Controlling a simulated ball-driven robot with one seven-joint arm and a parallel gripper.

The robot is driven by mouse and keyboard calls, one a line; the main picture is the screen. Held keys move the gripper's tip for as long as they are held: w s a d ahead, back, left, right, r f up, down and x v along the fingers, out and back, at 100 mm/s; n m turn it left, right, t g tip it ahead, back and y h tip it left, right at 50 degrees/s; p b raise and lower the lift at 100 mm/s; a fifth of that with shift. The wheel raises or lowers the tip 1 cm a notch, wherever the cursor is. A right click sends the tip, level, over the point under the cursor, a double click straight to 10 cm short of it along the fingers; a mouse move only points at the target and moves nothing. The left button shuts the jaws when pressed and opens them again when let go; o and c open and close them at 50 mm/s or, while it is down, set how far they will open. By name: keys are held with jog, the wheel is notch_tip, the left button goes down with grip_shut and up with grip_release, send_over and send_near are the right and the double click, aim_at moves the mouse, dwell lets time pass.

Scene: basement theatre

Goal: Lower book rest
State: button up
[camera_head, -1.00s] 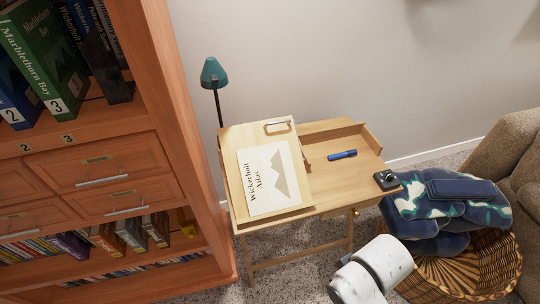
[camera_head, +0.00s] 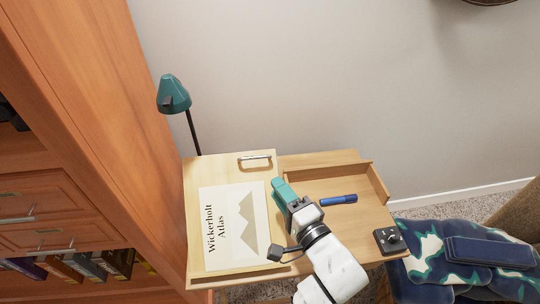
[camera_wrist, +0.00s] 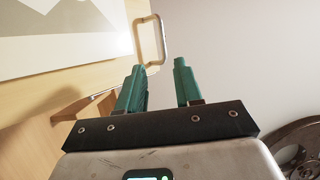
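The book rest (camera_head: 195,235) is a pale wooden panel raised at a tilt on the desk. A flat white book, Wickerholt Atlas (camera_head: 233,225), lies on it. A metal bar handle (camera_head: 255,160) is fixed near the panel's top edge. In the wrist view, the handle (camera_wrist: 152,38) is beyond my fingertips, and a wooden prop (camera_wrist: 85,103) shows at the panel's underside. My gripper (camera_head: 280,183) has teal fingers and is over the panel's right edge, below and right of the handle in the head view. In the wrist view my gripper (camera_wrist: 157,70) is open, with nothing between the fingers.
The desk's right half (camera_head: 325,220) holds a blue marker (camera_head: 338,200) and a small black device (camera_head: 389,240). A teal lamp (camera_head: 173,95) stands behind the rest. A wooden bookcase (camera_head: 90,120) is close on the left. Patterned blue cloth (camera_head: 440,265) lies at the lower right.

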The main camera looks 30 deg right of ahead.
jog(key=w, duration=0.1)
jog(key=p, duration=0.1)
send_over(259, 175)
jog(key=shift+r, duration=0.25)
grip_shut()
dwell(0.4)
dwell(1.1)
